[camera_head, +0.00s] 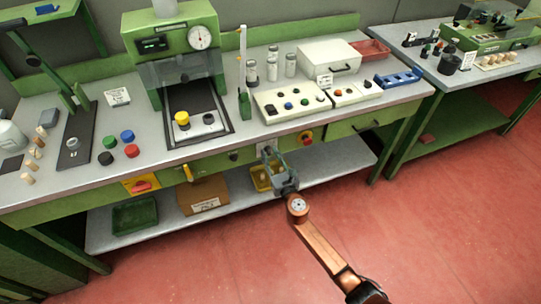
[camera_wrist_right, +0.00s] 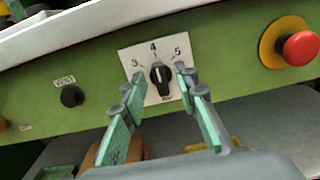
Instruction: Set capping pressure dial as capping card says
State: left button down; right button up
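The pressure dial (camera_wrist_right: 160,77) is a black knob on a white plate marked 3, 4 and 5 on the green front panel. Its pointer looks to be near 4. My right gripper (camera_wrist_right: 157,84) is open, its green-padded fingers on either side of the dial; I cannot tell whether they touch it. In the head view the right gripper (camera_head: 270,152) is at the bench's front edge and largely hides the dial. Two small printed cards, one at the left (camera_head: 117,97) and one by the white case (camera_head: 324,82), are too small to read. My left gripper is not in view.
A red stop button (camera_wrist_right: 299,48) is right of the dial, and a black VENT knob (camera_wrist_right: 71,96) is left of it. A lower shelf (camera_head: 335,158) below holds a cardboard box (camera_head: 203,197) and a yellow tray (camera_head: 258,181). The green press (camera_head: 172,45) stands above on the bench.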

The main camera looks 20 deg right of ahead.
jog(key=shift+c, duration=0.7)
grip_shut()
